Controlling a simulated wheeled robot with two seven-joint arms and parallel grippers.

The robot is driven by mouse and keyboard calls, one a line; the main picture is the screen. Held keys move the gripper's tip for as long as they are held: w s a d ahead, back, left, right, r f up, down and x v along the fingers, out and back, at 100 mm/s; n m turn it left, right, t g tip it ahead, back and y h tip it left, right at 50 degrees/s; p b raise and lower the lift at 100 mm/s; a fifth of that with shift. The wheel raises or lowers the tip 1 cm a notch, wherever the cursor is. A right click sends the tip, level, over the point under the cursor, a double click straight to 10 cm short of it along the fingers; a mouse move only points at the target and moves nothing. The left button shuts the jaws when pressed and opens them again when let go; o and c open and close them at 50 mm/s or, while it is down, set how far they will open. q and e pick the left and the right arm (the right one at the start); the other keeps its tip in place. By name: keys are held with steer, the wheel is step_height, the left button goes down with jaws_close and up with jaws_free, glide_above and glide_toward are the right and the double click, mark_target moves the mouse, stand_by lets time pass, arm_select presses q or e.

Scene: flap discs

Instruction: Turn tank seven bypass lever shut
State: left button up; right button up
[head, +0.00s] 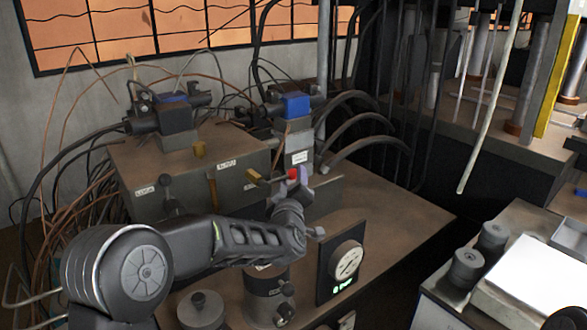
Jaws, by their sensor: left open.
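My left gripper (291,188) is open at the right end of the brown-topped valve block (190,146). A small red part (292,173) shows at its fingertips, and I cannot tell whether they touch it. A brass-coloured handle (259,179) sticks out just left of the gripper. Another brass lever (212,188) hangs down the block's front face, and a black-knobbed lever (168,187) stands further left. Small white labels (226,165) are on the block, too small to read surely, so I cannot tell which lever is tank seven's. My wrist hides part of the block's lower front.
A gauge (347,262) on a black panel stands right of my forearm. A dark cylinder (268,296) and a knobbed pot (201,309) stand in front. Black hoses (350,135) arch behind the block. The bench top (395,222) is clear to the right.

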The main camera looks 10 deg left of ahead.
arm_select(q)
steer(key=w+a+p, duration=0.1)
steer(key=w, duration=0.5)
steer(key=shift+w, duration=0.15)
steer(key=shift+c, duration=0.5)
jaws_close()
stand_by(0.8)
